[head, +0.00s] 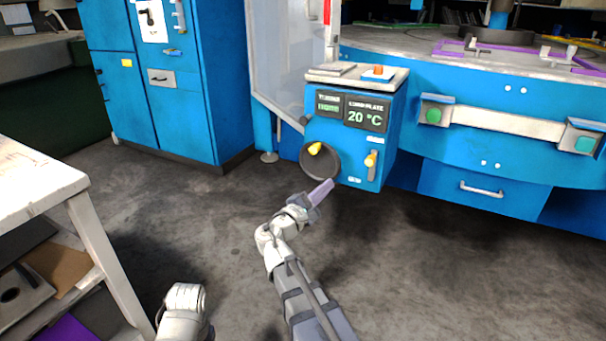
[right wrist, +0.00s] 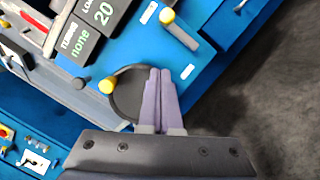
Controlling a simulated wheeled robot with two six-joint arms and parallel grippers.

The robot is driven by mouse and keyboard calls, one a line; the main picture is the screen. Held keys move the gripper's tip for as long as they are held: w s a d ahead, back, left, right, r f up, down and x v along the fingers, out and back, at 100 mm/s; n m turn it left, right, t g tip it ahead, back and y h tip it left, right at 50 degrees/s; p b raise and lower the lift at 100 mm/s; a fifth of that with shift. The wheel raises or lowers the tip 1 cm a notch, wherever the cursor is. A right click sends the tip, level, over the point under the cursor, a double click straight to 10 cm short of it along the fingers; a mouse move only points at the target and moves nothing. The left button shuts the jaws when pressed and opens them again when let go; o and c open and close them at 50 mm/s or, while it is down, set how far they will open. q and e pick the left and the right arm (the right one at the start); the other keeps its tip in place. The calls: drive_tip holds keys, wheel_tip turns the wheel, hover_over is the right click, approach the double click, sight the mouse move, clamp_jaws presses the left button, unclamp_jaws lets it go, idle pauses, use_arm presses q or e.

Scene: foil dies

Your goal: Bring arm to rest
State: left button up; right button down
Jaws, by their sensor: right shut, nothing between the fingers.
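My right gripper (head: 323,190) is in the lower middle of the head view, at the end of its pale arm. It points up toward the blue control box. In the right wrist view its two lilac fingers (right wrist: 159,85) are together with nothing between them. They appear in front of the dark round dial (right wrist: 128,100), and I cannot tell the exact gap. A white link of my left arm (head: 183,312) shows at the bottom left of the head view; its gripper is out of frame.
The control box (head: 345,150) has a display reading 20 °C, a dial with a yellow knob (head: 315,148) and a yellow-tipped lever (head: 370,160). A white table (head: 40,180) is at left, blue cabinets (head: 180,110) behind. The grey floor (head: 200,220) between is clear.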

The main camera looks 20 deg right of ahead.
drive_tip(key=s+a+f+m+g+y+p, duration=0.3)
drive_tip(key=s+a+f+m+g+y, duration=0.15)
drive_tip(key=a+f+y, duration=0.35)
drive_tip(key=s+a+f+m+g+y+p, duration=0.2)
drive_tip(key=s+a+f+y, duration=0.25)
drive_tip(key=s+a, duration=0.45)
drive_tip(key=s+a+f+m+g+y+p, duration=0.25)
drive_tip(key=s+a+f, duration=0.35)
drive_tip(key=a, duration=0.5)
wheel_tip(320, 180, up, 39)
drive_tip(key=s+a+y+p, duration=0.1)
drive_tip(key=p, duration=3.6)
drive_tip(key=shift+s+n, duration=0.15)
drive_tip(key=shift+n, duration=0.25)
drive_tip(key=shift+f, duration=0.15)
